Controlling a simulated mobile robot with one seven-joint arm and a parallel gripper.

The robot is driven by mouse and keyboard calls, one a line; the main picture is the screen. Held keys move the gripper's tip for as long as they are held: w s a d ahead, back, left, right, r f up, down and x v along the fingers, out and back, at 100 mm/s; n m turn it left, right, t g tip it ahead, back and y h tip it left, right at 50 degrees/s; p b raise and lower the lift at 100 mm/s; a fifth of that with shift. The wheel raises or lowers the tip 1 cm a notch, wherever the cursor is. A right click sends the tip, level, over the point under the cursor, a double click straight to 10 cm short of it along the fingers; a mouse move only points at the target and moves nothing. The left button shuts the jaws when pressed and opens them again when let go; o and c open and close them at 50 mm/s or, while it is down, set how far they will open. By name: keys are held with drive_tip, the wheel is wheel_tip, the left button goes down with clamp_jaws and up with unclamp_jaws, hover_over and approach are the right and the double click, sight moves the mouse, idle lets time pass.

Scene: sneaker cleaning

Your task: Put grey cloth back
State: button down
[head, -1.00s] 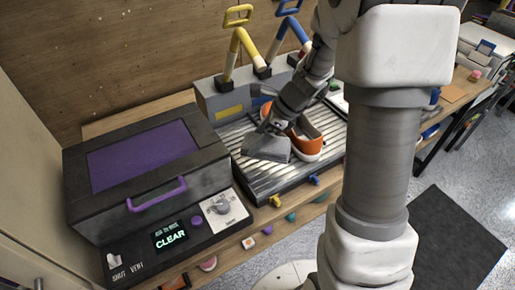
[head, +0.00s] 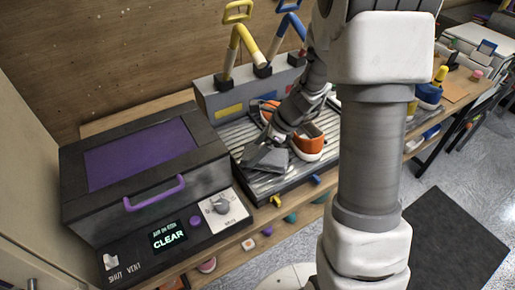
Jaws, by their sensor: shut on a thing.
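The grey cloth (head: 267,159) is a dark grey, folded-looking piece over the ribbed metal rack (head: 262,187). My gripper (head: 277,139) is shut on it, at the cloth's upper edge. I cannot tell whether the cloth touches the rack. An orange sneaker with a white sole (head: 309,146) stands on the rack just right of the cloth. Part of another orange shoe (head: 268,109) shows behind my wrist. My arm hides some of the rack and the shoes.
A dark box with a purple window and handle (head: 150,160) stands left of the rack; its panel reads CLEAR. Yellow (head: 243,40) and blue (head: 292,25) bent-arm fixtures rise behind the rack. A blue shoe (head: 428,95) sits on the right bench. Small coloured knobs line the front edge.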

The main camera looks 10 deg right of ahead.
sight(276, 156)
unclamp_jaws()
drive_tip(key=shift+r+p, duration=0.55)
drive_tip(key=p+v, duration=0.2)
drive_tip(key=v, duration=0.9)
drive_tip(key=s+a+r+n+t+h, duration=0.1)
drive_tip(key=s+r+n+h, duration=0.1)
drive_tip(key=s+r+n, duration=0.4)
drive_tip(key=s+a+r+n+t+h, duration=0.2)
drive_tip(key=s+r+n, duration=0.5)
drive_tip(key=s+n, duration=0.5)
drive_tip(key=n+h, duration=0.1)
drive_tip(key=n, duration=0.4)
drive_tip(key=shift+s+r, duration=0.2)
